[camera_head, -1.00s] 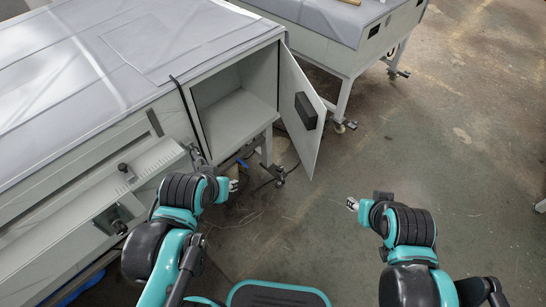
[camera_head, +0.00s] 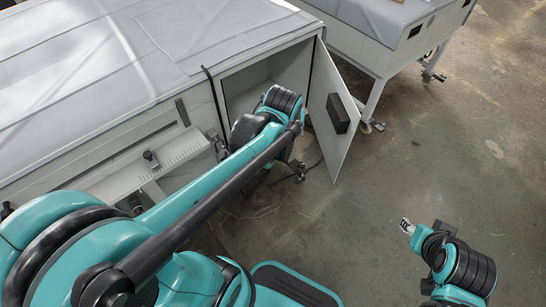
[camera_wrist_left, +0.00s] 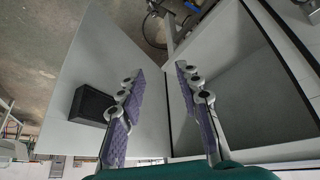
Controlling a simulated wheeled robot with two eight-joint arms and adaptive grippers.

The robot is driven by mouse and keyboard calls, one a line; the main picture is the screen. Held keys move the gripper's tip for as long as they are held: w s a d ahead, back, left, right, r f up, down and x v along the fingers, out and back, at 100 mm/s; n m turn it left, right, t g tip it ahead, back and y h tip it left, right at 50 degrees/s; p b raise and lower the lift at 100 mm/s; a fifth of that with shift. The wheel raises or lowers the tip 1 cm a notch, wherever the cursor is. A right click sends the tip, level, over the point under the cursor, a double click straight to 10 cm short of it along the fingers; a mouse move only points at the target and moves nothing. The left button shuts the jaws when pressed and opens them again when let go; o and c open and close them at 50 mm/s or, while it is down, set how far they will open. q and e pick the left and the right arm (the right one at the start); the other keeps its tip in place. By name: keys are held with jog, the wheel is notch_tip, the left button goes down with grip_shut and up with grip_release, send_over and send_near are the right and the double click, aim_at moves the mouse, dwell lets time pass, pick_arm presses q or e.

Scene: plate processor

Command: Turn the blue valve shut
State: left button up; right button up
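I cannot make out the blue valve in either current view. My left arm reaches across the front of the grey cabinet (camera_head: 120,135), and its wrist is in front of the open compartment. In the left wrist view my left gripper (camera_wrist_left: 160,72) is open, its two purple-padded fingers apart with nothing between them. The open door (camera_wrist_left: 85,75) is to the left of the fingers there and the compartment (camera_wrist_left: 235,90) to the right. Dark hoses and metal fittings (camera_wrist_left: 155,25) show beyond the fingertips. My right gripper (camera_head: 407,226) is over the floor at lower right; its fingers are too small to judge.
The cabinet door (camera_head: 338,115) stands open with a black block on it. A second grey table on wheeled legs (camera_head: 372,102) stands behind. The floor on the right (camera_head: 440,150) is clear around my right arm.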

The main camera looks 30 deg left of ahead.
pick_arm(q)
jog(key=w+a+f+n+g+y, duration=0.1)
jog(key=w+a+f+n, duration=0.25)
jog(key=w+f, duration=0.55)
jog(key=w+a+f+n+g, duration=0.1)
jog(key=a+f, duration=0.3)
jog(key=f, duration=0.8)
jog(key=w+a+f+n+g+y, duration=0.1)
jog(key=w+a+f+n, duration=0.2)
jog(key=f, duration=1)
jog(key=w+a+f+n+b, duration=0.1)
jog(key=a+f, duration=0.4)
jog(key=f, duration=0.7)
jog(key=shift+w+a+f+n+g+y, duration=0.15)
jog(key=shift+w+a+n+g+y, duration=0.25)
jog(key=shift+w+n, duration=0.2)
grip_shut()
